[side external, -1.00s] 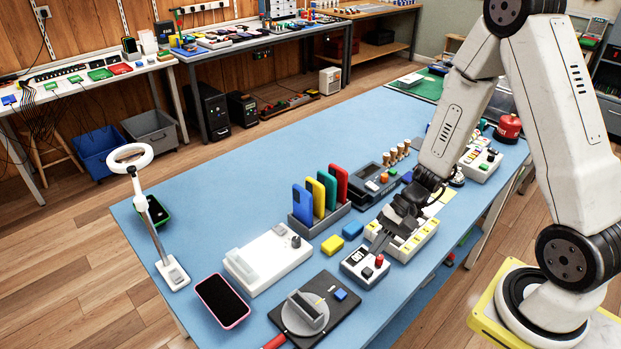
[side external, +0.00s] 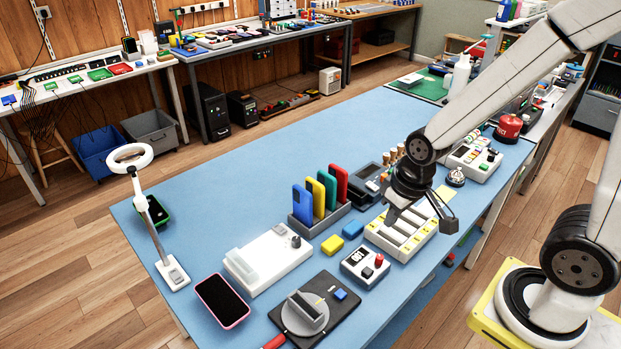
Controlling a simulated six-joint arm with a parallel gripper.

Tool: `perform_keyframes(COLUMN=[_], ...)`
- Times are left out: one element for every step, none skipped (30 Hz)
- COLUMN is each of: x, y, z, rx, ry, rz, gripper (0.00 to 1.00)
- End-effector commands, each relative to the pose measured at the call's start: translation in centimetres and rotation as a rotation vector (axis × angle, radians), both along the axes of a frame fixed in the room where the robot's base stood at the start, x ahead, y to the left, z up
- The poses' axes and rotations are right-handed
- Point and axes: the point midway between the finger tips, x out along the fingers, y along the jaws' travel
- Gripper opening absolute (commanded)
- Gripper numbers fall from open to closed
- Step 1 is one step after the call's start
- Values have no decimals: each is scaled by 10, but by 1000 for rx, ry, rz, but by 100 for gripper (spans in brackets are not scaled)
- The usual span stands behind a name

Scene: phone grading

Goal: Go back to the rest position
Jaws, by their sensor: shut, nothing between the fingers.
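My gripper (side external: 421,219) is above the white tray with yellow marks (side external: 386,245) near the right front edge of the blue table (side external: 200,222). My forearm reaches in from the upper right.
Bare table lies at the back left.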

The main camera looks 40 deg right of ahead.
Motion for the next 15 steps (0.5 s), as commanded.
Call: perform_keyframes(x=[1,1,2,2,2,2,2,2,2,2,2,2,2,2,2], y=[1,1,1,1,1,1,1,1,1,1,1,1,1,1,1], z=[3,4,5,6,6,6,6,6,6,6,6,6,6,6,6], rx=[-10,-17,-21,-24,-26,-28,-28,-28,-28,-28,-28,-27,-27,-27,-27], ry=[-17,-24,-31,-34,-37,-39,-39,-39,-39,-39,-38,-38,-38,-38,-38], rz=[18,27,34,37,40,43,43,43,43,43,43,42,42,42,42], gripper=[0,0,0,0,0,0,0,0,0,0,0,0,0,0,0])
